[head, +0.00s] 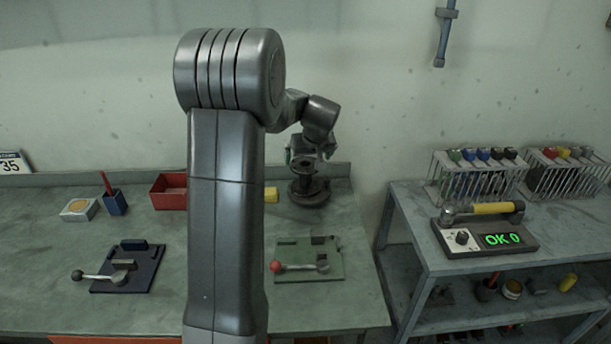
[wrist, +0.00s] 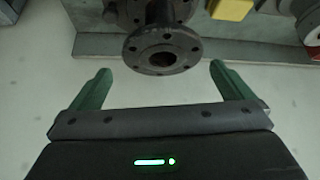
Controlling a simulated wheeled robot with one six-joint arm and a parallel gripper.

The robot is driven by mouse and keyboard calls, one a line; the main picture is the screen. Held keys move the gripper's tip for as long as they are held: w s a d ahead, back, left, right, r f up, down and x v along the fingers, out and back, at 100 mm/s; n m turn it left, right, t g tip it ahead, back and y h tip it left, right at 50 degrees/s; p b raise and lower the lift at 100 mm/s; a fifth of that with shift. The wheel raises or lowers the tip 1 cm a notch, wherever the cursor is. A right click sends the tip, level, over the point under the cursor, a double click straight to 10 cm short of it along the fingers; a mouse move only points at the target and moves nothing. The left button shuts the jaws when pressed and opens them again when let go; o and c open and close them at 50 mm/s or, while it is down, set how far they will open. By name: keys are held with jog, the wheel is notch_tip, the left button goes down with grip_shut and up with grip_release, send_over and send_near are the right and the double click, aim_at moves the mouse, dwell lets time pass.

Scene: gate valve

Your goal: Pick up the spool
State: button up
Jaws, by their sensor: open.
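The spool (head: 308,187) is a dark metal pipe piece with round flanges. It stands upright at the back right of the green bench in the head view. In the wrist view its flange (wrist: 163,50) faces me, with a centre bore and bolt holes. My gripper (head: 306,152) is at the spool's upper end in the head view. In the wrist view my gripper (wrist: 159,69) is open, one green finger on each side of the flange, with gaps between. I cannot tell how far the fingertips reach along the spool. My arm hides part of the bench.
A yellow block (head: 271,195) sits just left of the spool. A red bin (head: 169,191) stands farther left. A green fixture plate (head: 325,258) with a red-knobbed lever lies in front. A side table (head: 480,265) at right holds racks and a torque tester.

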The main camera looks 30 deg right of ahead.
aim_at(306, 163)
jog(key=shift+s+a+p+x, duration=0.15)
jog(key=shift+p+x, duration=0.3)
jog(key=shift+x, duration=1.15)
jog(key=shift+s+a+p+x, duration=0.15)
jog(key=shift+p+x, duration=0.3)
jog(key=shift+x, duration=1.2)
jog(key=shift+w+f, duration=0.1)
jog(key=shift+f, duration=0.1)
jog(key=c, duration=1.4)
jog(key=shift+r, duration=0.1)
jog(key=c, duration=0.3)
jog(key=shift+r, duration=0.1)
